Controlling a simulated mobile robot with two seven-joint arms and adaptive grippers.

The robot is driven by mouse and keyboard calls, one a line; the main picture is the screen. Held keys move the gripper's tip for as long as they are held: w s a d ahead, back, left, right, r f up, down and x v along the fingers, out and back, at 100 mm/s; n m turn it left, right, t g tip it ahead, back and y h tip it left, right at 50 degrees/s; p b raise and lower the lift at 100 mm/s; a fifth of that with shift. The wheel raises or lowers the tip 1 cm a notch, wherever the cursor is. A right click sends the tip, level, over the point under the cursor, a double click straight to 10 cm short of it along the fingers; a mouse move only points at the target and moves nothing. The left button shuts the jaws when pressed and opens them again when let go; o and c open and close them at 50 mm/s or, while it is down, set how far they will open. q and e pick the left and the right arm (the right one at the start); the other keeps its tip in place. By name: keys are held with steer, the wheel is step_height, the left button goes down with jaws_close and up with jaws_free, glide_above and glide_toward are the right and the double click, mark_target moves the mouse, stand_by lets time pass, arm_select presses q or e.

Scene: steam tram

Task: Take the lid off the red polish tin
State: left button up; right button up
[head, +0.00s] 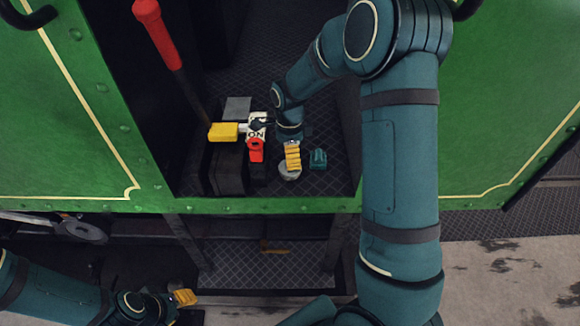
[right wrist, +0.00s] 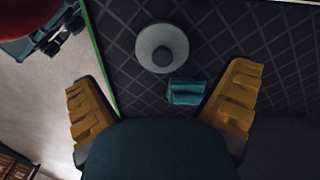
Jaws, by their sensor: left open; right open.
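My right gripper (head: 292,157) reaches down inside the green-sided tram, over a round pale grey piece (head: 290,173). In the right wrist view my right gripper (right wrist: 163,103) is open and empty, its yellow fingers wide apart. There the grey piece (right wrist: 162,48) is a disc with a darker centre, beyond the fingertips and apart from them. I cannot tell whether it is the tin or its lid; no red tin side shows. My left gripper (head: 183,297) is open at the lower left, outside the tram, with nothing seen in it.
A small teal block (head: 318,158) lies on the tread-plate floor beside the grey disc. Left of my right gripper are a red part (head: 256,150) under an "ON" label, a yellow block (head: 223,131) and a red-handled lever (head: 158,35). A step (head: 265,265) is below.

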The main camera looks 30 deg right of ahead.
mark_target(282, 166)
steer(key=f, duration=0.4)
steer(key=shift+d+f+b, duration=0.25)
steer(key=shift+f+b, duration=0.05)
steer(key=shift+f, duration=0.1)
steer(key=shift+r, duration=0.1)
steer(key=c, duration=0.9)
